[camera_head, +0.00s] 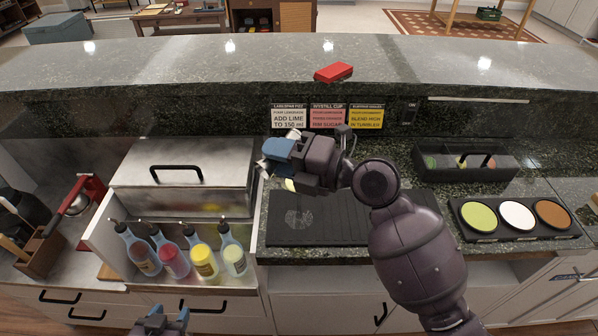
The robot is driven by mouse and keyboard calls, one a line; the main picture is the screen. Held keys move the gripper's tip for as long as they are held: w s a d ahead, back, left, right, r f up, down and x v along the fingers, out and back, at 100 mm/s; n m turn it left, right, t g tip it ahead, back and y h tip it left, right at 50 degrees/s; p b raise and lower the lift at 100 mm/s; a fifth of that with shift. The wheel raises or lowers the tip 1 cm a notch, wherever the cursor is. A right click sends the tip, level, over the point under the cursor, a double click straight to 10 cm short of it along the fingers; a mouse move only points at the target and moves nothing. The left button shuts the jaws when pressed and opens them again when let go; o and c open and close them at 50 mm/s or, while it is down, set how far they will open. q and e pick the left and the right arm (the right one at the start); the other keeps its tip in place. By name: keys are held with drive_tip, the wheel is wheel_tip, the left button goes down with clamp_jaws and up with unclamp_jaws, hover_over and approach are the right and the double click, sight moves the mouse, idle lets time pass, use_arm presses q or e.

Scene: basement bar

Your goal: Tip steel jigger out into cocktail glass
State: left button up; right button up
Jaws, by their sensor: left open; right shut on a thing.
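My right gripper (277,155) reaches in from the right and hangs above the left part of the black bar mat. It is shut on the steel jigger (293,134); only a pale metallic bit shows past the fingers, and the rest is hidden. A clear round glass shape (299,218), which looks like the cocktail glass, stands on the mat below and a little right of the gripper. A small yellow patch (290,184) shows just under the gripper; I cannot tell what it belongs to. My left gripper (168,314) is open and empty at the bottom edge, in front of the bottle rack.
Several pourer bottles (203,262) stand in a rack at the left, before a steel lidded bin (185,180). Rimming dishes (517,215) and a dark caddy (465,161) are at the right. A red box (333,72) lies on the raised ledge. The mat (335,232) is otherwise bare.

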drive_tip(key=shift+n+p, duration=0.4)
drive_tip(key=shift+p, duration=0.15)
drive_tip(key=shift+d+f+n+h, duration=0.1)
drive_tip(key=shift+f+n+h, duration=0.1)
drive_tip(key=shift+n+h, duration=0.1)
drive_tip(key=shift+w+r+n+h+b, duration=0.1)
drive_tip(key=shift+n+h+b, duration=0.2)
drive_tip(key=shift+n+b, duration=0.25)
drive_tip(key=shift+r, duration=0.1)
